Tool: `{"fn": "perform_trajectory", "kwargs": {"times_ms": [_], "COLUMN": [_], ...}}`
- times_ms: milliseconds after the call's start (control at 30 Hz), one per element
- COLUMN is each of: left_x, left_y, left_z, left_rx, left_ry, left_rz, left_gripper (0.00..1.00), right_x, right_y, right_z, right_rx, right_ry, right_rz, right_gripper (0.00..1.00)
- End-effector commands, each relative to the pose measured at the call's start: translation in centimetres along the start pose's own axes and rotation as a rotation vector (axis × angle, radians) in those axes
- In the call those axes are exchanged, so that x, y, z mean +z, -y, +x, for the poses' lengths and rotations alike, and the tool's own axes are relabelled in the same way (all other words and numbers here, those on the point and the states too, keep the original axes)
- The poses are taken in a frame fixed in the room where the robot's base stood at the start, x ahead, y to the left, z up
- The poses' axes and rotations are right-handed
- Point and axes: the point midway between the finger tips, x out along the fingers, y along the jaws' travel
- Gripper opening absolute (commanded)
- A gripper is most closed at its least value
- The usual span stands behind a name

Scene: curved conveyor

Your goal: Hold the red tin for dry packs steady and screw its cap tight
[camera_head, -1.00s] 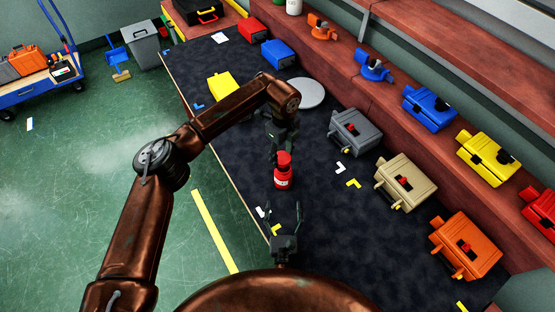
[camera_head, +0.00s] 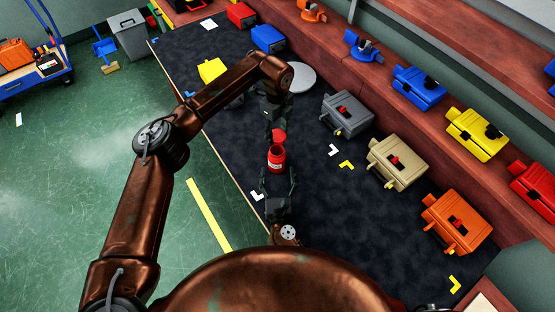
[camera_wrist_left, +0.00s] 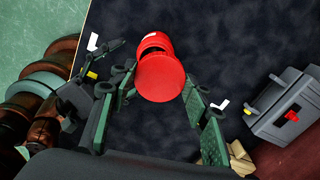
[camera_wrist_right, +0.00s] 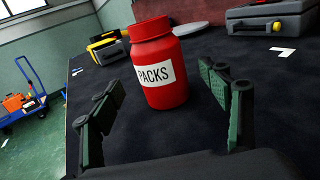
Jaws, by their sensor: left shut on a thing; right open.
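The red tin (camera_head: 276,160) stands upright on the dark bench top. Its white label reads PACKS in the right wrist view (camera_wrist_right: 167,88). My left gripper (camera_head: 277,128) is shut on the round red cap (camera_head: 279,135) above the tin. The cap's flat top (camera_wrist_left: 160,78) faces the left wrist camera and hides part of the tin (camera_wrist_left: 155,42). The cap looks apart from the tin's mouth. My right gripper (camera_head: 278,174) is open and low in front of the tin, with one finger towards each side. I see no finger touching the tin.
A grey case (camera_head: 346,114), a beige case (camera_head: 397,163) and an orange case (camera_head: 457,221) line the bench's right side. A pale round disc (camera_head: 296,78) and a yellow case (camera_head: 212,70) lie farther back. The bench around the tin is clear except for small corner marks.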

Motion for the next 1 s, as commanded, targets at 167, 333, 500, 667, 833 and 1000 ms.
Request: {"fn": "perform_trajectory", "kwargs": {"times_ms": [167, 333, 500, 667, 833, 1000], "left_x": [-0.1, 0.2, 0.2, 0.2, 0.2, 0.2], "left_y": [-0.2, 0.0, 0.2, 0.2, 0.2, 0.2], "left_z": [-0.2, 0.1, 0.2, 0.1, 0.2, 0.2], "left_rx": [-0.002, 0.002, 0.003, 0.002, 0.003, 0.003], "left_ry": [0.002, -0.001, -0.002, -0.002, -0.002, -0.002], "left_rz": [0.000, -0.002, 0.000, 0.000, 0.000, 0.000], "left_gripper": [0.36, 0.36, 0.36, 0.36, 0.36, 0.36], "right_x": [0.2, -0.1, -0.2, -0.2, -0.3, -0.3], "right_y": [-0.1, 0.0, 0.1, 0.2, 0.1, 0.2], "right_z": [3.3, 6.0, 7.5, 7.8, 7.8, 7.8], "right_rx": [0.001, 0.001, -0.002, -0.002, -0.002, -0.002], "right_ry": [0.004, -0.002, -0.003, -0.004, -0.004, -0.004], "right_rz": [-0.001, -0.002, -0.001, 0.000, 0.000, 0.000], "right_gripper": [0.70, 0.70, 0.70, 0.70, 0.70, 0.61]}}
